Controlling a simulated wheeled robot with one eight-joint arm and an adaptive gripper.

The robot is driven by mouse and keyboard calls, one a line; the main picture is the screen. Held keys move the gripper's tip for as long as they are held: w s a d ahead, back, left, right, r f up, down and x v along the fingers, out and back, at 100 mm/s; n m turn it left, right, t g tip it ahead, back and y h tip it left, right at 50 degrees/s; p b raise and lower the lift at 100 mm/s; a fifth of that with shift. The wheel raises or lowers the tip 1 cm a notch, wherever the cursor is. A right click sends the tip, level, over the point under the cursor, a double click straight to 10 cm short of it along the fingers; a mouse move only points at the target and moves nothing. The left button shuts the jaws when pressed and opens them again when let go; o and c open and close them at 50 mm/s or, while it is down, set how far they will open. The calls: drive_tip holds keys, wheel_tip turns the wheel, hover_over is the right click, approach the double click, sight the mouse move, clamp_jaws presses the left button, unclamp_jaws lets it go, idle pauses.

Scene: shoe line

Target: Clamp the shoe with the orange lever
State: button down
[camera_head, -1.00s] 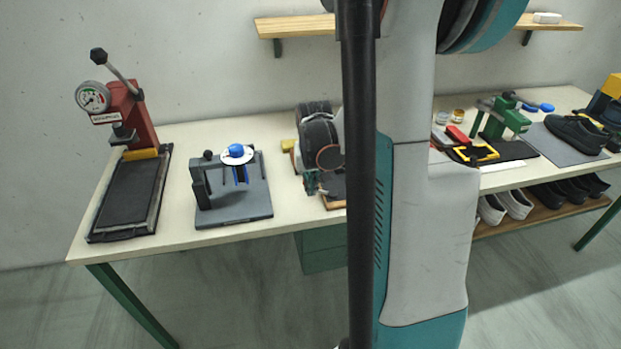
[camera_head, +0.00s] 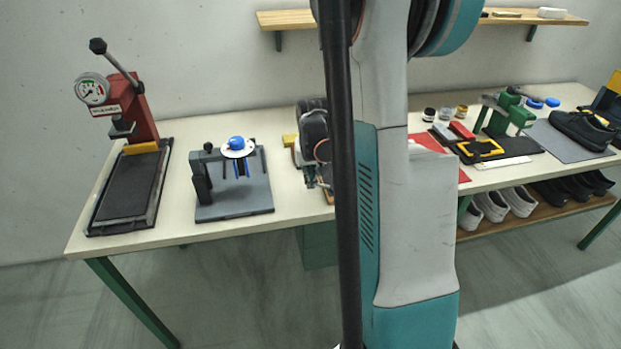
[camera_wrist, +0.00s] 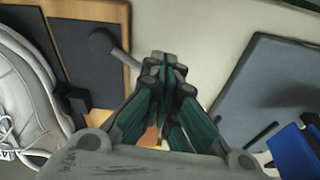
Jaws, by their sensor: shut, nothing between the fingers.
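My gripper (camera_head: 311,182) is shut and empty, low over the middle of the table; in the wrist view its fingertips (camera_wrist: 164,62) are together. A grey shoe with pale laces (camera_wrist: 28,98) shows at the left edge of the wrist view, left of the fingers. Beside it is a wooden board (camera_wrist: 75,9) with a dark plate and a grey round-ended rod (camera_wrist: 106,46), just left of my fingertips. A small orange patch (camera_wrist: 150,137) shows behind my fingers; I cannot tell whether it is the lever. In the head view my arm hides most of this station.
A grey fixture with a blue knob (camera_head: 237,144) stands left of my gripper; its base plate (camera_wrist: 262,92) is at the right in the wrist view. A red press with a gauge (camera_head: 135,105) is far left. A green clamp (camera_head: 508,118) and dark shoes (camera_head: 580,130) are right.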

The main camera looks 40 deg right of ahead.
drive_tip(key=shift+w+d+m, duration=0.45)
drive_tip(key=shift+w+m, duration=0.15)
drive_tip(key=shift+m, duration=0.5)
drive_tip(key=shift+w+d+m, duration=0.15)
drive_tip(key=shift+m, duration=0.25)
drive_tip(key=shift+w+d+m+g+h, duration=0.45)
drive_tip(key=shift+d+m, duration=0.2)
drive_tip(key=shift+m, duration=0.45)
drive_tip(key=shift+w+d+m, duration=0.15)
drive_tip(key=shift+d+m, duration=0.25)
drive_tip(key=shift+m, duration=0.3)
drive_tip(key=shift+w+d+m, duration=0.15)
drive_tip(key=shift+d+m, duration=0.25)
drive_tip(key=shift+m, duration=0.3)
drive_tip(key=shift+d+g, duration=0.2)
drive_tip(key=shift+g, duration=0.05)
drive_tip(key=shift+w+d, duration=0.15)
drive_tip(key=shift+d, duration=0.25)
idle(0.7)
